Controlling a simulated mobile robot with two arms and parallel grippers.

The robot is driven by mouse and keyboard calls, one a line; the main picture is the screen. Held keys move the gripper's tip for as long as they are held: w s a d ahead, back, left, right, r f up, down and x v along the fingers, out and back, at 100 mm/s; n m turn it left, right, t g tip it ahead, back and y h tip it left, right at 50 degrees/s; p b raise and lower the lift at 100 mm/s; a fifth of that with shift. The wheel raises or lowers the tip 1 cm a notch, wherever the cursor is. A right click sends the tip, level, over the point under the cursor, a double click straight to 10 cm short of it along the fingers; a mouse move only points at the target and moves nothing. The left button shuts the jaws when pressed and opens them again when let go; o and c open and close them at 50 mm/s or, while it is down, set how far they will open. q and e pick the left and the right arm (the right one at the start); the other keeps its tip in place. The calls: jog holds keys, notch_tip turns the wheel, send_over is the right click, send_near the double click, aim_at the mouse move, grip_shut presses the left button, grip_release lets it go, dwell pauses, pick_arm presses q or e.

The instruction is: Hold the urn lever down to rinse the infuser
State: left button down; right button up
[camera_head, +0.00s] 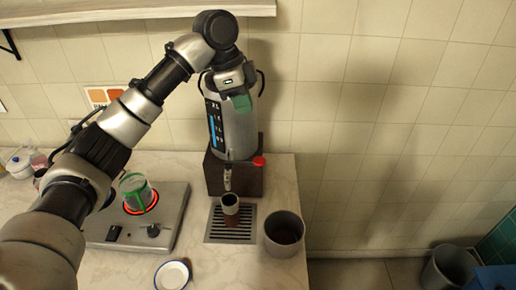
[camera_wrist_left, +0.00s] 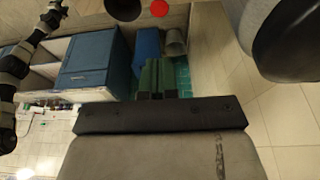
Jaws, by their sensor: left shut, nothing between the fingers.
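The silver urn (camera_head: 238,130) stands on a dark brown base by the tiled wall. Its red lever (camera_head: 259,161) is at the base's upper right; a red round piece, likely the same lever, shows in the left wrist view (camera_wrist_left: 159,8). A small cylindrical vessel, perhaps the infuser (camera_head: 230,206), stands under the spout on the drip grate (camera_head: 247,232). My left gripper (camera_head: 240,103) is shut and empty, with its green fingers in front of the urn's upper body, above and left of the lever. The fingers also show in the left wrist view (camera_wrist_left: 157,80).
An open metal pot (camera_head: 285,235) stands right of the grate near the counter edge. A hot plate (camera_head: 177,210) with a glowing ring holds a green-marked glass (camera_head: 134,189). A blue-rimmed white dish (camera_head: 173,275) lies in front. A shelf (camera_head: 130,10) hangs above.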

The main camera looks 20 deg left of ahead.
pick_arm(q)
jog(key=p, duration=0.4)
send_near(260, 161)
jog(key=x, duration=0.6)
jog(key=shift+w+d+r, duration=0.1)
jog(key=shift+f, duration=0.55)
